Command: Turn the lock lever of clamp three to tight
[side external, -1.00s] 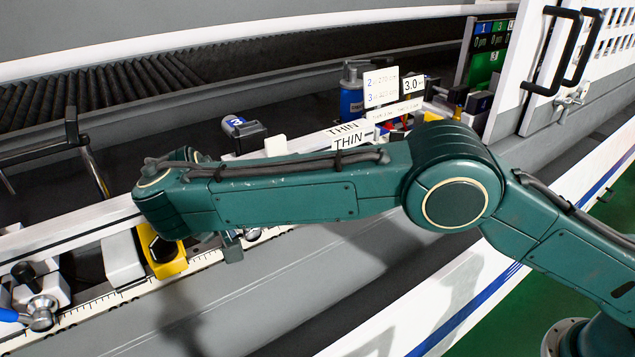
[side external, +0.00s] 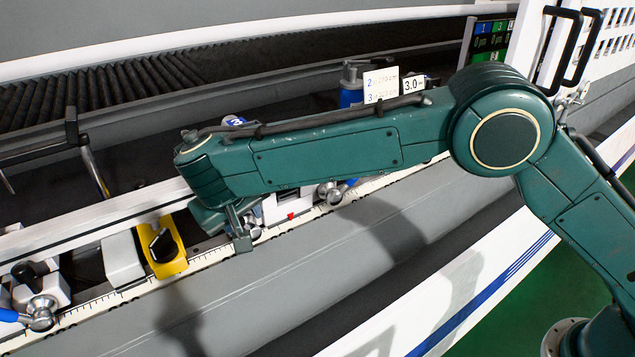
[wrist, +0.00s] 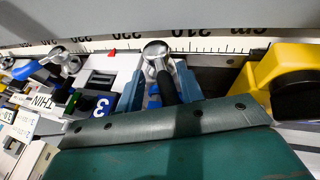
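Clamp three shows in the wrist view as a white block with a blue "3" label (wrist: 103,106) and a red pointer. Its lock lever (wrist: 156,55), with a metal hub and a dark handle, points toward my gripper's palm. My gripper (wrist: 158,85) is low over it, with one finger on each side of the lever. The fingers look apart, with small gaps beside the handle; contact cannot be told. In the side view my gripper (side external: 240,238) hangs beside the white block (side external: 277,206), and my arm hides part of the clamp.
A yellow stop with a black knob (side external: 165,252) stands close to the left of my gripper in the side view. A scale (side external: 205,256) runs along the front edge. Another clamp's lever (wrist: 62,57) is at the wrist view's left. A blue-handled lever (side external: 38,313) lies at lower left.

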